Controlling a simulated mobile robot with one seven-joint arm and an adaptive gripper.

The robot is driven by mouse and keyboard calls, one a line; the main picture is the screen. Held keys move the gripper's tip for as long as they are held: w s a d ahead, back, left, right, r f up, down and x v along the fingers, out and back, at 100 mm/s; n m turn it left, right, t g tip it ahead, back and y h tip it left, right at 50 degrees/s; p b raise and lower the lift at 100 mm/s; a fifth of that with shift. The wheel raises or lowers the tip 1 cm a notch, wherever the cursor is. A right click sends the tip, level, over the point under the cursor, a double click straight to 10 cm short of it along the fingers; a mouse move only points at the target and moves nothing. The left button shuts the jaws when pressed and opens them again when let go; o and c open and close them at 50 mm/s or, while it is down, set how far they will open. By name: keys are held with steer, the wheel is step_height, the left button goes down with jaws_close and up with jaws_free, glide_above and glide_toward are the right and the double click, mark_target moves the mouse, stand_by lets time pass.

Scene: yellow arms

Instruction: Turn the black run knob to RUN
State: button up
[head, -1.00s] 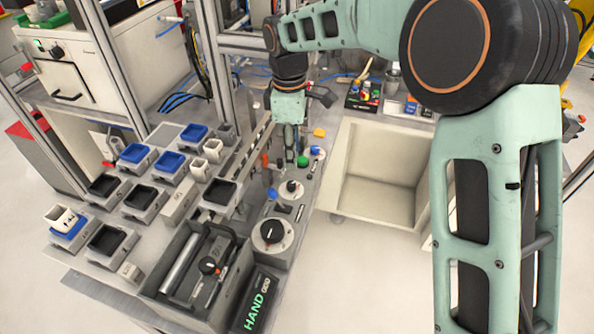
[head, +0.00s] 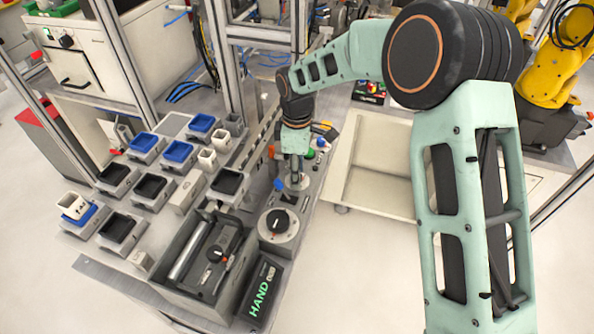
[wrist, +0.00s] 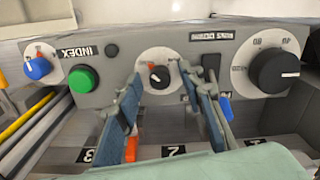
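A small black knob with a red mark (wrist: 158,76) sits on a white dial on the grey panel (wrist: 130,60) in the wrist view. A larger black knob with a white pointer line (wrist: 280,72) is to its right. The larger knob also shows in the head view (head: 277,221). I cannot read a RUN label on either dial. My gripper (wrist: 161,72) is open, its two fingers apart on either side of the small knob. I cannot tell whether they touch it. In the head view my gripper (head: 297,177) points down over the small knob's dial, partly hiding it.
A green button (wrist: 84,80) and a blue knob (wrist: 38,67) lie to the left in the wrist view. A black switch (wrist: 211,66) stands close by the right finger. A lit HAND sign (head: 262,290) and several trays flank the panel in the head view.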

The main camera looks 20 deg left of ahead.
steer(key=shift+c, duration=0.2)
jaws_close()
steer(key=shift+m+b, duration=0.3)
steer(key=shift+m, duration=0.2)
steer(key=m+b, duration=0.1)
steer(key=m, duration=0.2)
steer(key=shift+f+b, duration=0.1)
steer(key=shift+b, duration=0.25)
steer(key=m+b, duration=0.2)
steer(key=m, duration=0.3)
steer(key=m+b, duration=0.1)
steer(key=m, duration=0.3)
steer(key=shift+m, duration=0.4)
steer(key=m, duration=0.4)
